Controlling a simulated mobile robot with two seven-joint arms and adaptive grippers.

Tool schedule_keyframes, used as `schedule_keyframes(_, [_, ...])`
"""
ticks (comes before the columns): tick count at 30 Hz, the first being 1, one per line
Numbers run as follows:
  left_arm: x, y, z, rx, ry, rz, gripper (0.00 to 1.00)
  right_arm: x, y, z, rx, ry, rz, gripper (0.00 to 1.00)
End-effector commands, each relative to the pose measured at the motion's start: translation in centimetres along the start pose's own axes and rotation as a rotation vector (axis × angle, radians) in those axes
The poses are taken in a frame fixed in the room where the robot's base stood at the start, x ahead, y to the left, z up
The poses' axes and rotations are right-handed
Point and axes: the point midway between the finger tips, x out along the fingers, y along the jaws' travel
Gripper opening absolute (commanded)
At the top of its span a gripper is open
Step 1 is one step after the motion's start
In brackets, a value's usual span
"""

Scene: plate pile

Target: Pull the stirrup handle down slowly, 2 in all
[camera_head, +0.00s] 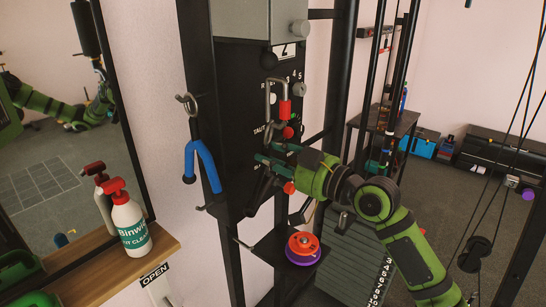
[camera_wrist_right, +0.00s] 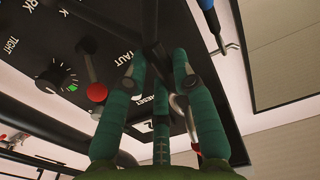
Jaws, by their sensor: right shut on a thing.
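I take this bar to be part of the stirrup handle (camera_head: 262,190), whose dark frame shows below the fingers in the head view. The fingers and wrist hide much of it. My left gripper is not in view.
The panel carries a plate reading 2 (camera_head: 285,50), a dial (camera_wrist_right: 55,78) and a red-balled lever (camera_wrist_right: 97,92). A blue V-shaped handle (camera_head: 204,162) hangs on the left post. A spray bottle (camera_head: 128,226) stands on the wooden shelf.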

Motion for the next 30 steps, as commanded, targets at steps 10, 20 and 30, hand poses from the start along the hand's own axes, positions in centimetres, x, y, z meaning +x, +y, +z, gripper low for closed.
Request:
schedule_keyframes(10, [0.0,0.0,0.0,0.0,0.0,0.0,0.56,0.0,0.1,0.6,0.003,-0.013,0.001,0.43])
schedule_keyframes(20, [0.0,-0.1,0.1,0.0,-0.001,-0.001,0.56,0.0,0.0,0.4,0.002,-0.008,0.0,0.54])
schedule_keyframes(30, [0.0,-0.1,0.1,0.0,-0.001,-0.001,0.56,-3.3,0.2,0.3,-0.001,-0.007,0.003,0.54])
